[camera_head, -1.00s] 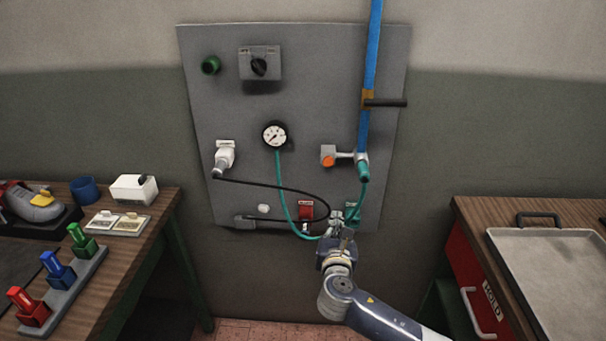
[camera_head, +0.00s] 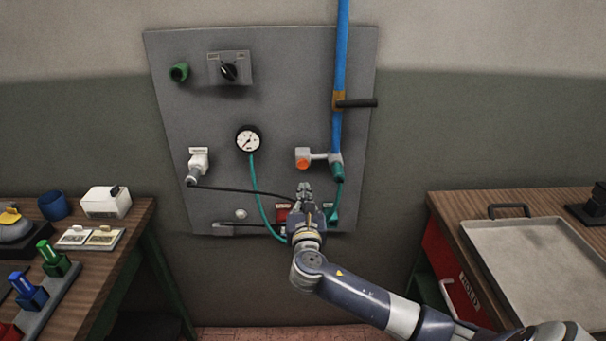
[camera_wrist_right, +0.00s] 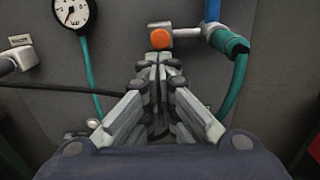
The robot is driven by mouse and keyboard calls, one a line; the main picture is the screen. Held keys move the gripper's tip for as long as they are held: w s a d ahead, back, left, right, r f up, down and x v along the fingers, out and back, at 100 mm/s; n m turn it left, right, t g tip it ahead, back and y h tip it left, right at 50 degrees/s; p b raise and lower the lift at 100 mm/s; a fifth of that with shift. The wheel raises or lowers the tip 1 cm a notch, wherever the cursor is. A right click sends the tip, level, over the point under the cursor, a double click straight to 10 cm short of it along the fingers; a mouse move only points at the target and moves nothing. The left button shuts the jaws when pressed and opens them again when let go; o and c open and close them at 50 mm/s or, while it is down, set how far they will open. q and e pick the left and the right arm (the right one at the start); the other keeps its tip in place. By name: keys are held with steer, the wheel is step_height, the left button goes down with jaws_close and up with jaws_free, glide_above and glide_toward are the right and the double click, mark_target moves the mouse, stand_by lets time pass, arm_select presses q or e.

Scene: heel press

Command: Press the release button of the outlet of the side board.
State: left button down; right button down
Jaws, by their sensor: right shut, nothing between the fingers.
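The side board (camera_head: 215,125) is a grey panel on the wall. Its outlet is a grey fitting with an orange release button (camera_head: 302,163), joined on the right to a teal connector (camera_head: 337,170) below the blue pipe. The orange button also shows in the right wrist view (camera_wrist_right: 160,39), just beyond the fingertips. My right gripper (camera_head: 305,188) is shut and empty, below the button and pointing up at the board; in the right wrist view its fingertips (camera_wrist_right: 160,65) sit in line with the button. I cannot tell whether they touch it. My left gripper is not in view.
A gauge (camera_head: 248,139) with a teal hose hangs left of the outlet. A black cable runs from a white plug (camera_head: 198,162) behind my gripper. A black handle (camera_head: 357,103) juts from the blue pipe (camera_head: 341,70). Benches stand at both sides, the right one with a tray (camera_head: 530,250).

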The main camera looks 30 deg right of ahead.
mark_target(303, 164)
steer(key=p+x, duration=0.1)
steer(key=x, duration=0.8)
steer(key=shift+w+d, duration=0.2)
steer(key=shift+w, duration=0.05)
